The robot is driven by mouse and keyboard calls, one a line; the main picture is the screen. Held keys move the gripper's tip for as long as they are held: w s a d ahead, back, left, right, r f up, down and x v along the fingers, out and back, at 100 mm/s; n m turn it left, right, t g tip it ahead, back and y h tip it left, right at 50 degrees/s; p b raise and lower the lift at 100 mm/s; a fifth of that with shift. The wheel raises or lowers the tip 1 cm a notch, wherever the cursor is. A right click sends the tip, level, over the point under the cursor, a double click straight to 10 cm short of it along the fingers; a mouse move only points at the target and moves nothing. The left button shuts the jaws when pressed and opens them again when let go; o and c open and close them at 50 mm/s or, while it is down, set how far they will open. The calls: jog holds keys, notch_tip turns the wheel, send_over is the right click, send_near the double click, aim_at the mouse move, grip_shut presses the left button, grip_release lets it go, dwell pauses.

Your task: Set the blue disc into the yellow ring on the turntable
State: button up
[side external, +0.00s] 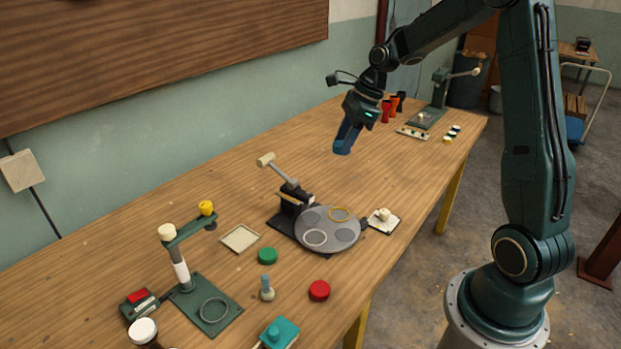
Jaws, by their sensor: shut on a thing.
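The turntable (328,244) is a round grey plate in the middle of the wooden table. A thin yellow ring (340,208) lies on its far part, and a white ring (308,244) lies on its near part. My gripper (344,147) is above the table, up and beyond the turntable, pointing down. It is shut on the blue disc (342,151), which shows small and blue at the fingertips, clear of the tabletop. The fingers hide part of the disc, and its exact tilt is hard to tell.
A lever with a pale handle (265,160) rises behind the turntable. A green puck (267,256) and a red puck (319,290) lie in front. A green stand (205,302) is at lower left. Goblet-shaped pieces (387,111) stand at the far end. Bare table lies left of the lever.

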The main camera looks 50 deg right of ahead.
aim_at(338, 217)
jog(key=shift+s+d, duration=0.1)
jog(key=shift+d, duration=0.2)
jog(key=shift+f, duration=10)
jog(key=shift+f, duration=0.7)
jog(key=o, duration=0.9)
jog(key=shift+o, duration=0.2)
jog(key=shift+s+a, duration=0.15)
jog(key=shift+r, duration=0.5)
jog(key=v, duration=1.2)
jog(key=shift+r, duration=0.25)
